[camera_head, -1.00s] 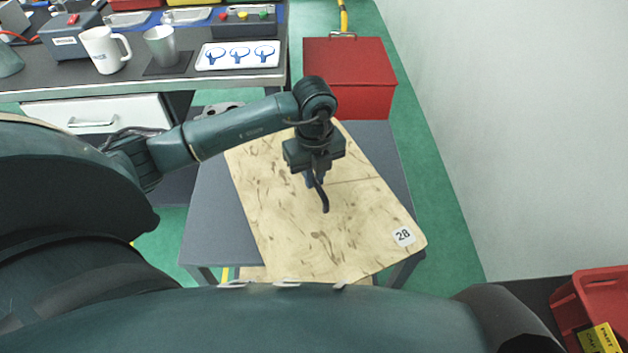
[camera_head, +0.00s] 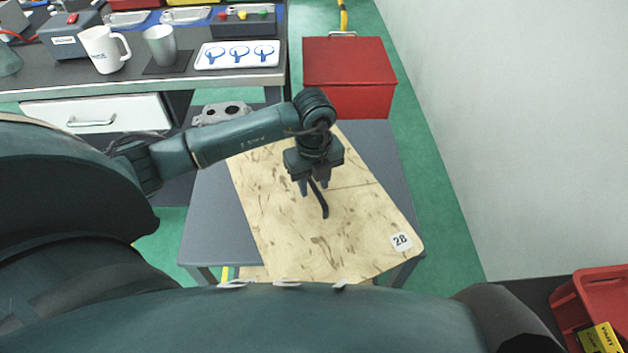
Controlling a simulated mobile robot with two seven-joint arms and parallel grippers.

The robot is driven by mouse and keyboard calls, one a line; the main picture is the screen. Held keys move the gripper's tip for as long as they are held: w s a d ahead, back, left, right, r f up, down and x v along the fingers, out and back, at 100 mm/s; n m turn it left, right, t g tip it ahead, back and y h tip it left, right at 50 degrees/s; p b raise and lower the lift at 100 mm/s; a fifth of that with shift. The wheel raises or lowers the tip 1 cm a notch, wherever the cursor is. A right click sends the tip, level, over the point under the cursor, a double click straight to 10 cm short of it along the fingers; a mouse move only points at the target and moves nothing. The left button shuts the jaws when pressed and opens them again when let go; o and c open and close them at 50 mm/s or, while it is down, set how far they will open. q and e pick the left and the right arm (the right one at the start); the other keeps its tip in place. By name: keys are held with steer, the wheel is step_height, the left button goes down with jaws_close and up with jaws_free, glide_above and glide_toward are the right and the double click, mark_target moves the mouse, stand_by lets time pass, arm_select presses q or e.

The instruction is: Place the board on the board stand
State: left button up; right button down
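The board (camera_head: 290,220) is a light wooden panel with dark flecks and a white label "28". It lies flat on a grey table-like stand (camera_head: 210,225) with legs, which I take as the board stand. A dark curved handle (camera_head: 322,207) rises from the board. My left gripper (camera_head: 315,186) is over the board at the top of this handle. Its fingers are apart, one on each side of the handle, with no clear grip. The board hides most of the stand's top. My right gripper is not in view.
A red box (camera_head: 350,75) stands behind the stand. A bench (camera_head: 130,88) at the back left holds a white mug (camera_head: 103,50), a metal cup (camera_head: 160,45) and a tray (camera_head: 238,56). A grey casting (camera_head: 222,112) sits behind the arm. A red bin (camera_head: 590,295) is at lower right.

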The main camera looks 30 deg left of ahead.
mark_target(314, 186)
arm_select(q)
step_height(314, 186, up, 12)
steer(key=shift+r, duration=0.15)
stand_by(0.3)
stand_by(0.4)
